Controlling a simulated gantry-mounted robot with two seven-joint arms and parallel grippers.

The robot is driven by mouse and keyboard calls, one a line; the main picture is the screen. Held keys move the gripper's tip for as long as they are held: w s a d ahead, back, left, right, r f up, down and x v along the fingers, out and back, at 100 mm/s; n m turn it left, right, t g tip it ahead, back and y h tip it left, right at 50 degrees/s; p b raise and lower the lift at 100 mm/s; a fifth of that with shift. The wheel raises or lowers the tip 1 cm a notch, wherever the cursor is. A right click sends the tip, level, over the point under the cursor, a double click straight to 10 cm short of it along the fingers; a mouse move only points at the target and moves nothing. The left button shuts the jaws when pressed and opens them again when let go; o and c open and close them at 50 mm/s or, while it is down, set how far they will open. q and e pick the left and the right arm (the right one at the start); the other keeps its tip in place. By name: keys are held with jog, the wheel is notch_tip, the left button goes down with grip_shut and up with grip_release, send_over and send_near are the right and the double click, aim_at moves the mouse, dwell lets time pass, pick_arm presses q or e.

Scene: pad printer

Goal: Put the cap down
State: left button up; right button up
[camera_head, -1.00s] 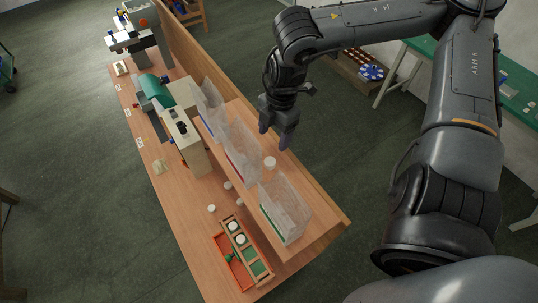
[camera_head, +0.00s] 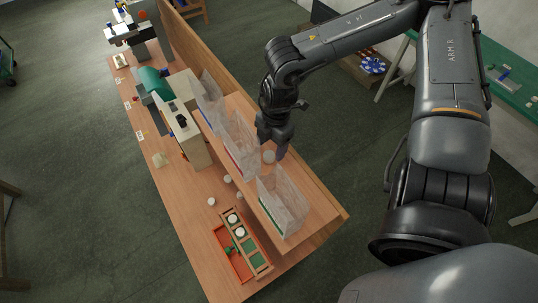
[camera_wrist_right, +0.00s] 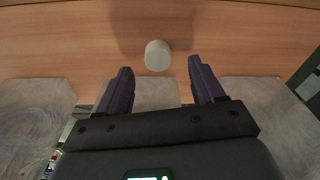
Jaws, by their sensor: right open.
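A white round cap (camera_head: 268,157) stands on the raised wooden shelf (camera_head: 318,214), between two clear bags. It also shows in the right wrist view (camera_wrist_right: 157,55), upright on the wood, just beyond and between the fingertips. My right gripper (camera_head: 273,150) is low over the shelf beside the cap. In the right wrist view its two dark fingers (camera_wrist_right: 158,75) are spread apart, with nothing between them that they touch. My left gripper is not in view.
Clear bags (camera_head: 284,203) (camera_head: 240,146) stand on the shelf either side of the cap. Several other white caps (camera_head: 211,201) lie on the bench below, near an orange tray (camera_head: 223,238) and a wooden rack (camera_head: 262,264). A green-topped machine (camera_head: 153,84) stands farther back.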

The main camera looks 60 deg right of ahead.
aim_at(269, 154)
jog(key=shift+w+a+f, duration=0.1)
jog(key=shift+f, duration=0.85)
jog(key=shift+w+a+f, duration=0.1)
jog(key=shift+f, duration=0.85)
jog(key=c, duration=1.2)
